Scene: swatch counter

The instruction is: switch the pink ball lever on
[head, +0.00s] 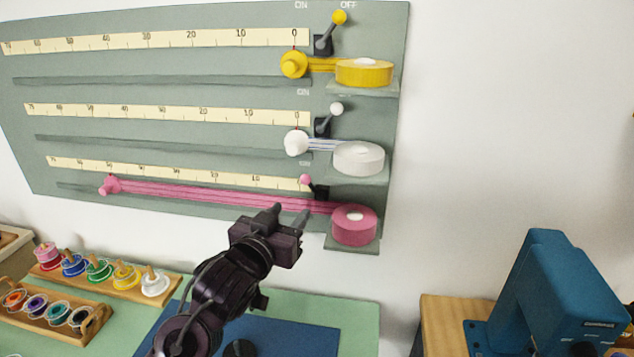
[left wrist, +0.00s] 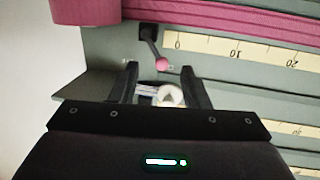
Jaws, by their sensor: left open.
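The pink ball lever (head: 305,180) is on the lowest row of the grey wall board. Its ball leans left of its dark base, toward the ON side, unlike the yellow and white levers. In the left wrist view the pink ball (left wrist: 162,64) shows between the fingertips, with its dark base above; I cannot tell the depth between them. My left gripper (head: 291,212) is open and empty, just below the lever in the head view. It also shows in the left wrist view (left wrist: 160,70). My right gripper is not in view.
The pink ribbon roll (head: 354,226) sits just right of the gripper, and its ribbon (head: 210,193) stretches left to a pink clip (head: 109,185). The yellow lever (head: 339,17) and white lever (head: 336,109) lean right. Spool racks (head: 125,292) stand lower left; a blue machine (head: 545,290) stands right.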

